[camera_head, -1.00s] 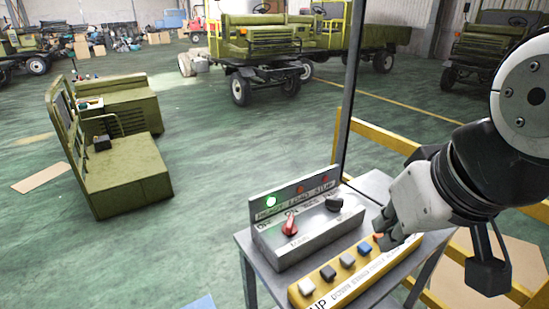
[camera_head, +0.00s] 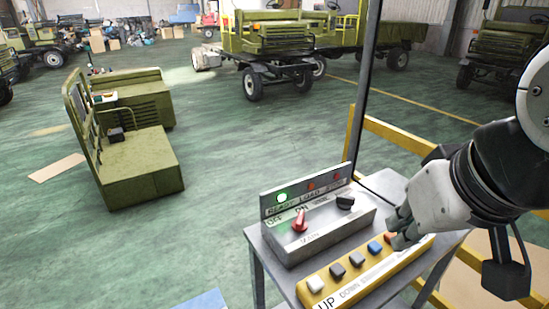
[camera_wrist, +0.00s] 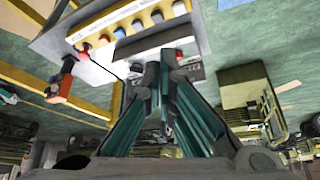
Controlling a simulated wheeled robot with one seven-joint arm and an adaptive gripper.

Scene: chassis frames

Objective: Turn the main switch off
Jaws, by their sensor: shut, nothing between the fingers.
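The main switch is a red knob (camera_head: 299,221) on the grey control box (camera_head: 330,232), above the word MAIN. Its handle appears to point up toward the ON label, with OFF to its left. A green lamp (camera_head: 282,198) is lit over READY. My gripper (camera_head: 398,236) is shut and empty, right of the box over the red-button end of the yellow button bar (camera_head: 350,282), apart from the red knob. In the wrist view my shut fingers (camera_wrist: 160,75) partly cover the box, and a small red part (camera_wrist: 177,53) shows beside them, likely the knob.
A black knob (camera_head: 345,201) sits right of the red one. The bar carries several buttons, including a blue one (camera_head: 374,248). A dark upright post (camera_head: 364,90) rises behind the grey table. Yellow railing (camera_head: 405,135) stands behind and right. Open green floor lies left.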

